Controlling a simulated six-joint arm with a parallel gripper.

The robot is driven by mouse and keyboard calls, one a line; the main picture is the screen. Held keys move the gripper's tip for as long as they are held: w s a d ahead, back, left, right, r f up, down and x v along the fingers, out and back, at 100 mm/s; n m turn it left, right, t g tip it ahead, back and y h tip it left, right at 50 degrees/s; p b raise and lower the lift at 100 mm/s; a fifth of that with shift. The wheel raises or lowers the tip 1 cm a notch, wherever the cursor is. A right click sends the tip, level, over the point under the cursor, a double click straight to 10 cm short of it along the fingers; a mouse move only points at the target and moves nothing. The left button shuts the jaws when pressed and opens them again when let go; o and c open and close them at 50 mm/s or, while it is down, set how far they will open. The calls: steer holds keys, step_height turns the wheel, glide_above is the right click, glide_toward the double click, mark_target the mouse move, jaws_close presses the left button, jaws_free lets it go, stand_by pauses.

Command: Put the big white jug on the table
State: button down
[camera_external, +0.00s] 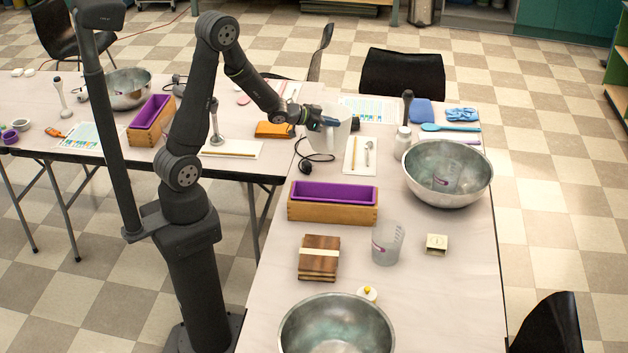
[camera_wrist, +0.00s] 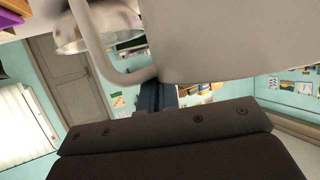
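The big white jug (camera_external: 338,136) is upright at the far end of the right-hand table (camera_external: 450,260). Whether its base touches the tabletop is unclear. My gripper (camera_external: 318,123) is at the jug's left side, by its handle. In the wrist view, the jug's pale wall (camera_wrist: 225,40) fills the upper part, and its curved handle (camera_wrist: 90,50) runs down to the dark fingers of my gripper (camera_wrist: 157,95). The finger gap is hidden, so I cannot see whether they close on the handle.
Near the jug are a white tray with utensils (camera_external: 360,156), an immersion blender (camera_external: 404,125) and a steel bowl (camera_external: 446,178). A wooden mold with purple liner (camera_external: 332,207), a clear measuring cup (camera_external: 387,244) and stacked boards (camera_external: 318,258) stand nearer. Bare tabletop lies between them.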

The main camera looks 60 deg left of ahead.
steer(key=shift+s+a+f, duration=0.15)
steer(key=shift+a, duration=0.4)
steer(key=w+a+n+t+y, duration=0.1)
steer(key=w+a+n+y, duration=0.2)
steer(key=a, duration=2.5)
steer(key=s+a+n+y, duration=0.15)
steer(key=s+a, duration=0.25)
steer(key=a, duration=0.5)
steer(key=s+a+g+y, duration=0.15)
steer(key=s+a, duration=0.25)
steer(key=a, duration=0.4)
steer(key=s+a+n+t+y, duration=0.15)
steer(key=s+a, duration=0.25)
steer(key=a, duration=0.5)
step_height(320, 180, down, 7)
steer(key=g, duration=0.1)
steer(key=shift+s+d+y, duration=0.15)
steer(key=shift+d+y, duration=0.1)
steer(key=shift+y, duration=0.2)
steer(key=shift+f, duration=0.55)
steer(key=c, duration=1.6)
jaws_free()
